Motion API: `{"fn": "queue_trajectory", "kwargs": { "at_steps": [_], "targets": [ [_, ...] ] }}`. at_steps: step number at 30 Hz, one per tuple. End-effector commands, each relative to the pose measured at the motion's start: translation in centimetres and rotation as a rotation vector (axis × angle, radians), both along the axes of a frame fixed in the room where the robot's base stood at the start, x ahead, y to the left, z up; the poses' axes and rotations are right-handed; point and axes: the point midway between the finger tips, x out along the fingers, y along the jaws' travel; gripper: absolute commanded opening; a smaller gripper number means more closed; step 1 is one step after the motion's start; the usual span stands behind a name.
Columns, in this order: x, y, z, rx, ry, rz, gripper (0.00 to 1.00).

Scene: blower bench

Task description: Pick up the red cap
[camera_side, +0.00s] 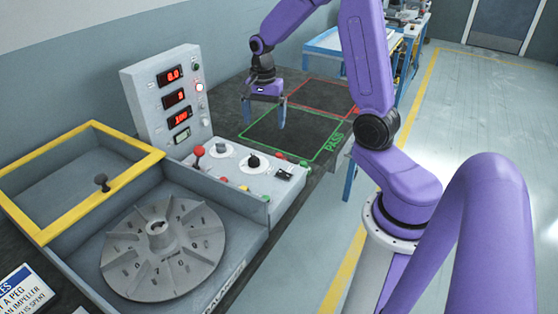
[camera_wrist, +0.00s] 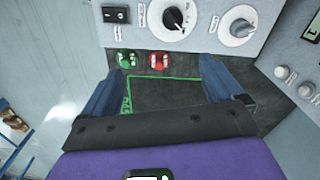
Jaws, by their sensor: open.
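The red cap (camera_wrist: 159,61) is a small round red piece on the dark bench top, close to the front of the control panel, with a green cap (camera_wrist: 128,60) just left of it. In the side view the red cap (camera_side: 281,156) is tiny at the panel's right end. My gripper (camera_wrist: 163,75) is open and empty, its blue fingers spread wide. In the wrist view the red cap shows beyond the fingertips, between their lines. In the side view my gripper (camera_side: 264,117) hangs pointing down over the green-outlined PASS area, farther back than the caps.
The control panel (camera_wrist: 275,20) with knobs and switches borders the caps. An upright display box (camera_side: 165,95) stands behind it. A yellow-framed guard (camera_side: 148,165) and a finned impeller (camera_side: 165,245) are at the left. The green-outlined area (camera_side: 290,132) looks empty.

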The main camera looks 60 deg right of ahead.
Motion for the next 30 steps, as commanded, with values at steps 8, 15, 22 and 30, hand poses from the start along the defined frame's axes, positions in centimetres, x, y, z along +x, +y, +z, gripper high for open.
{"fn": "queue_trajectory", "kwargs": {
  "at_steps": [8,15,22,30],
  "targets": [
    [0.5,-7.4,-1.8,0.002,0.005,-0.453,0.94],
    [0.3,-9.1,-2.8,0.002,0.007,-0.56,0.94],
    [0.2,-9.0,-6.7,0.003,0.012,-0.559,0.94],
    [0.3,-9.0,-11.3,0.002,0.01,-0.556,0.94]
  ]
}}
